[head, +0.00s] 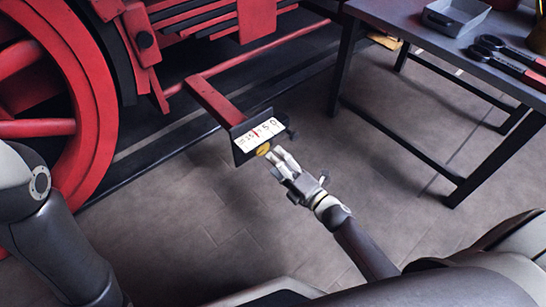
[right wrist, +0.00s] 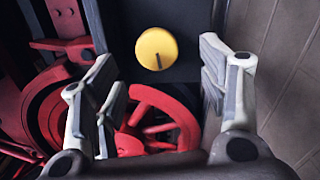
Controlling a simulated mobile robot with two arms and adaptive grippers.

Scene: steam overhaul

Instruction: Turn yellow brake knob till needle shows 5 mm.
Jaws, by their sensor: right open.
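The yellow brake knob (head: 263,149) sits at the lower edge of a dark bracket, under a white scale plate (head: 270,127). The scale's red needle (head: 255,132) stands between the 15 and the 5, left of the 5. In the right wrist view the knob (right wrist: 156,45) is round, with a dark mark pointing down. My right gripper (head: 277,156) is open just in front of the knob. In the right wrist view its fingers (right wrist: 160,82) stand apart, left and right below the knob, apparently not touching it. My left arm shows at left, its gripper out of view.
A red arm (head: 213,100) carries the bracket out from the locomotive. A large red wheel (head: 85,100) stands at left. The floor around the bracket is clear.

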